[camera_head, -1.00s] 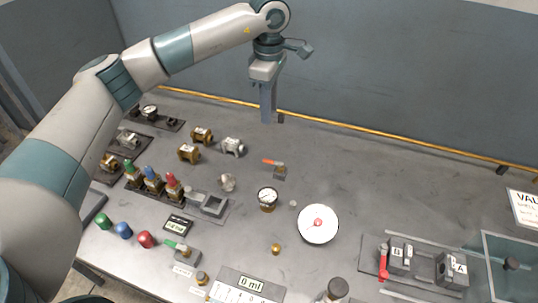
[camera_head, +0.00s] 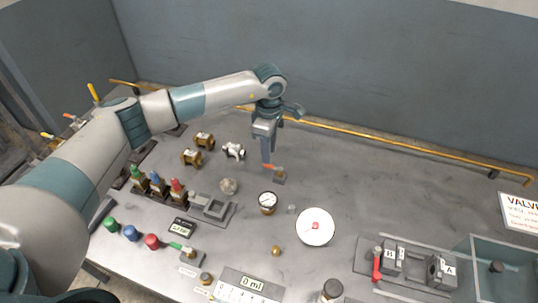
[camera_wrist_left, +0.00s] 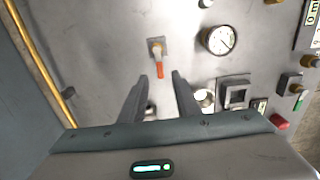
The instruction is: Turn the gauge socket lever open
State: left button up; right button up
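A small grey block with an orange lever (camera_head: 281,176) stands on the bench, and I take it for the gauge socket. In the left wrist view the orange lever (camera_wrist_left: 160,70) points from its block (camera_wrist_left: 156,45) toward my gripper. My left gripper (camera_head: 267,160) hangs fingers-down just behind the lever in the head view and partly overlaps it. In the left wrist view my left gripper (camera_wrist_left: 160,77) is open and empty, with the lever's end in line with the gap between its fingertips. I cannot tell whether they touch. My right gripper is not in view.
Brass fittings (camera_head: 192,157) and a white fitting (camera_head: 234,151) lie to the left. A yellow pipe (camera_head: 400,141) runs along the back wall. The bench right of the lever is clear.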

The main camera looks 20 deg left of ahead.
aim_at(273, 167)
pick_arm(q)
jog(key=shift+f+p, duration=0.7)
jog(key=shift+f, duration=1.75)
grip_shut()
